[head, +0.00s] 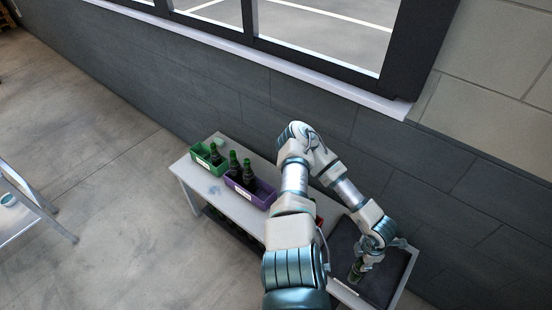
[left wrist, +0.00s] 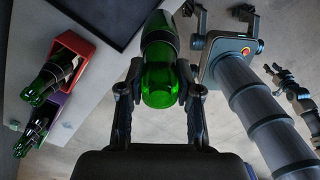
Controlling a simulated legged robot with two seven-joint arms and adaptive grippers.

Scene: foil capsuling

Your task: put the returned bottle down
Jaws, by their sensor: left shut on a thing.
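My left gripper (head: 364,262) is shut on a dark green bottle (head: 356,272) at the right end of the bench. The bottle is over or on a dark rectangular pad (head: 379,279); I cannot tell whether it touches. In the left wrist view the green bottle (left wrist: 158,80) lies between the two fingers of my left gripper (left wrist: 157,88), with a dark band on its far part. The dark pad (left wrist: 98,14) shows at the top there.
The pale bench (head: 183,170) stands along the grey wall. A green crate (head: 199,149) and a purple crate (head: 262,200) hold dark bottles at its left part. A red crate (left wrist: 88,47) with a bottle is mostly hidden behind my arm in the head view. A metal-framed stand (head: 30,195) is at far left.

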